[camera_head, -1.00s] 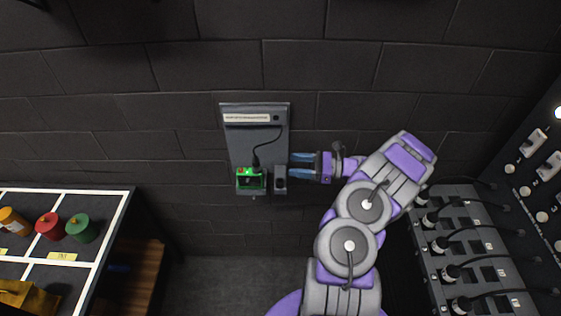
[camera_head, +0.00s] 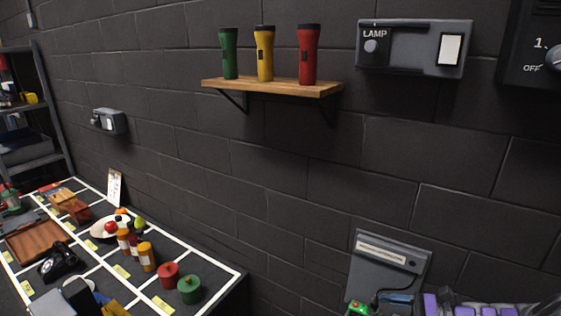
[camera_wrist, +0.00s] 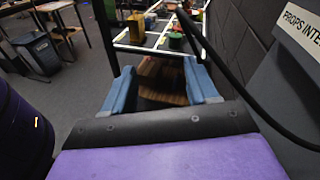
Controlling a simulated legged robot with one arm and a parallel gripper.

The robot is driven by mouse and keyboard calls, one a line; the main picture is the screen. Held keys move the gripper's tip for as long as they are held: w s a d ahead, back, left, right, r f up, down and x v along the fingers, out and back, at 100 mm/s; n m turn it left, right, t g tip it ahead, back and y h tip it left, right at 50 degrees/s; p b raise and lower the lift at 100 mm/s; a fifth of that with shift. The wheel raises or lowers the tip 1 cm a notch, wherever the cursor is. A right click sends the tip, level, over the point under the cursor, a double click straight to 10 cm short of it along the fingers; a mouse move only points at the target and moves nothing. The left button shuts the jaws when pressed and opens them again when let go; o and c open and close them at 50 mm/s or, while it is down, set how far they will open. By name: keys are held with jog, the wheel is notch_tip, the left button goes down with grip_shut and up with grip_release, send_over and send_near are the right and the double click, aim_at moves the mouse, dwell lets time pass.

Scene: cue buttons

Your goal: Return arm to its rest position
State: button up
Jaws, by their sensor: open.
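My gripper (camera_wrist: 162,90) shows in the wrist view with its two blue fingers spread apart and nothing between them. In the head view my purple and grey arm shows only at the bottom right edge, with a blue finger (camera_head: 398,297) in front of the lower part of the grey wall panel (camera_head: 385,265). A small device with a green light (camera_head: 357,307) sits at the panel's lower left, cut off by the frame edge. A black cable runs across the wrist view close to the gripper.
A wooden shelf (camera_head: 270,87) holds green, yellow and red flashlights. A lamp switch box (camera_head: 414,47) hangs to its right. A table with white grid lines (camera_head: 222,285) carries jars, fruit and a telephone at the left. Open floor (camera_wrist: 85,85) shows left of the gripper.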

jog(key=s+a+r+n+g+h+b, duration=0.1)
jog(key=s+a+r+n+g+h, duration=0.25)
jog(key=s+a+n, duration=0.45)
jog(key=s+a+r+n+g+h, duration=0.25)
jog(key=s+a+r+g, duration=0.2)
jog(key=a, duration=0.75)
jog(key=s+d+f+n+h+b, duration=0.1)
jog(key=s+n+h, duration=0.3)
jog(key=s, duration=0.5)
jog(key=s+d+f+n+h+b, duration=0.1)
jog(key=s+d+n+h, duration=0.1)
jog(key=s+n+h, duration=0.3)
jog(key=s, duration=0.4)
jog(key=shift+s+d+f+t+h, duration=0.25)
jog(key=shift+d+t+h, duration=0.05)
jog(key=shift+d, duration=0.05)
